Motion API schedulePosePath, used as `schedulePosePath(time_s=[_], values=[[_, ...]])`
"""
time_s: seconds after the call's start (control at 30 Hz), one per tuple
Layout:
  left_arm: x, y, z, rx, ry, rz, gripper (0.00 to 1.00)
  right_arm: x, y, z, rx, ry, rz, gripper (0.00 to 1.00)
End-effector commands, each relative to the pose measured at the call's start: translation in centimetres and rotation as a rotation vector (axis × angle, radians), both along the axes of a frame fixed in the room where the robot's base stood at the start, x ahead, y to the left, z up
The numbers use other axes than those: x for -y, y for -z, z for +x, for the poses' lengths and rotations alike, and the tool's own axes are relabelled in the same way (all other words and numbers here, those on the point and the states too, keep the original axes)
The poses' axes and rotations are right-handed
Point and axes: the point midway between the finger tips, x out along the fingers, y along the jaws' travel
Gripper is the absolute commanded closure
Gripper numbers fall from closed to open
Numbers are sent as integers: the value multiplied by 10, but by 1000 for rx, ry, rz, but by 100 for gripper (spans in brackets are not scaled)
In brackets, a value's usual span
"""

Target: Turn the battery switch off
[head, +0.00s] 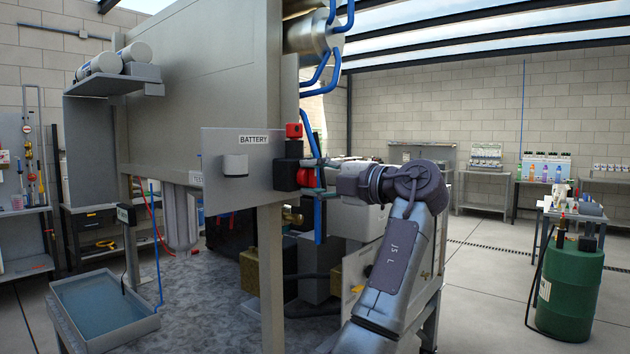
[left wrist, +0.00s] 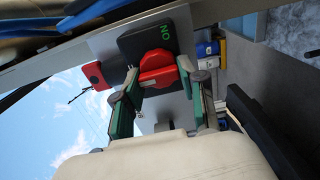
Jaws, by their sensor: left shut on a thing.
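The battery switch is a black box (head: 286,175) with a red knob (head: 305,177), on the grey panel (head: 225,192) labelled BATTERY. In the left wrist view the black box (left wrist: 148,43) carries a green ON mark, and the red knob (left wrist: 158,68) sits between the two green fingers. My left gripper (head: 316,176) is shut on the red knob, its fingers (left wrist: 155,85) at either side of it. The fingers hide part of the knob's sides. My right gripper is in neither view.
A red part (head: 293,130) sits just above the switch. A light grey box (head: 236,165) is on the same panel. Blue pipes (head: 317,130) run close to the gripper. A water tray (head: 103,305) is at lower left, a green drum (head: 570,285) at right.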

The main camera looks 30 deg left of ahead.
Motion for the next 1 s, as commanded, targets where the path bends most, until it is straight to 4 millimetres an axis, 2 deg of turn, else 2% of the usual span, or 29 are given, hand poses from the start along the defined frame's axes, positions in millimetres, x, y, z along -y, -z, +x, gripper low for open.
schedulePosePath(time_s=[0.47, 0.5, 0.6, 0.63, 1.0], values=[[0, 0, 0, 14, -1, -1, 94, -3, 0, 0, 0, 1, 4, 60], [0, 0, 0, 13, -1, -1, 52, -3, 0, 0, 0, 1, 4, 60], [0, 0, 0, 13, -1, -1, 36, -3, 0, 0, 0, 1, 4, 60], [0, 0, 0, 12, 0, -1, 33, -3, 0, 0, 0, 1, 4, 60], [5, 0, 0, 11, 2, -1, 33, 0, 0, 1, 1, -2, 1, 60]])
